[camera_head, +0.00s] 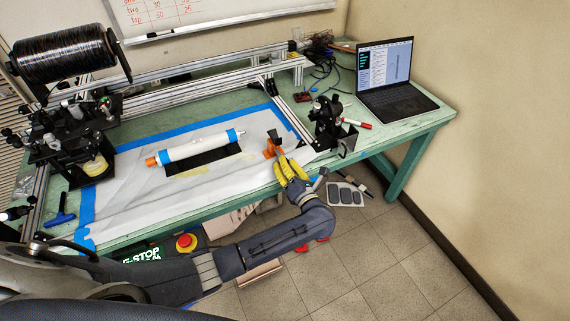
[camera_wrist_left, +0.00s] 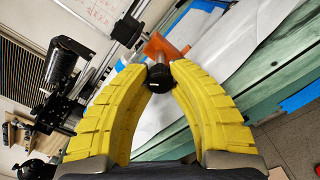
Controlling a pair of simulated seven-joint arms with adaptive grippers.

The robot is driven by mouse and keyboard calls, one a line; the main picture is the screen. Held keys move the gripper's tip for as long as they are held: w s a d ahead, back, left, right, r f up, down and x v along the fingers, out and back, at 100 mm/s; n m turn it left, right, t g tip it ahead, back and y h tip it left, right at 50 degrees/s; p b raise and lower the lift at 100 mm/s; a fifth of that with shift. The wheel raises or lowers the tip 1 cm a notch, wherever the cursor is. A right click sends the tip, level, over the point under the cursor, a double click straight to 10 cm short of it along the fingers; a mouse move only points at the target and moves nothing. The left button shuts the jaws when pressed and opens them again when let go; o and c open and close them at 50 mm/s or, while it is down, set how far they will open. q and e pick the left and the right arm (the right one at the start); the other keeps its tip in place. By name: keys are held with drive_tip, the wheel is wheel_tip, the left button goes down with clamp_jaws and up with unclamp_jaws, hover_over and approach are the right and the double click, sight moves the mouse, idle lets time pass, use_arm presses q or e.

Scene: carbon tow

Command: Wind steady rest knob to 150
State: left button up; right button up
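The steady rest is an orange bracket (camera_head: 273,148) on the paper-covered bench, off the right end of the white tube. Its orange part (camera_wrist_left: 161,46) also shows in the left wrist view, with the round black steady rest knob (camera_wrist_left: 159,78) in front of it. My left gripper (camera_head: 283,160), with yellow ribbed fingers, reaches the knob from the bench's front edge. In the left wrist view its fingertips (camera_wrist_left: 159,72) lie on both sides of the knob and appear to touch it. Any marking on the knob is too small to read. My right gripper is not in view.
The white tube (camera_head: 195,148) lies across the blue-taped paper. A black clamp-like device (camera_head: 327,122) stands right of my left gripper, near a red-and-white marker (camera_head: 356,123). A laptop (camera_head: 392,78) sits at the back right. A black tow spool (camera_head: 65,52) is at the left.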

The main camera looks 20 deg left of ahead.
use_arm(q)
clamp_jaws()
drive_tip(key=shift+n, duration=0.3)
idle(0.5)
drive_tip(key=n, duration=0.4)
drive_tip(key=shift+f, duration=0.1)
drive_tip(key=n, duration=0.7)
drive_tip(key=shift+n, duration=0.3)
drive_tip(key=n, duration=0.5)
drive_tip(key=shift+d, duration=0.1)
drive_tip(key=n, duration=0.5)
drive_tip(key=shift+w+n, duration=0.1)
drive_tip(key=shift+n, duration=0.2)
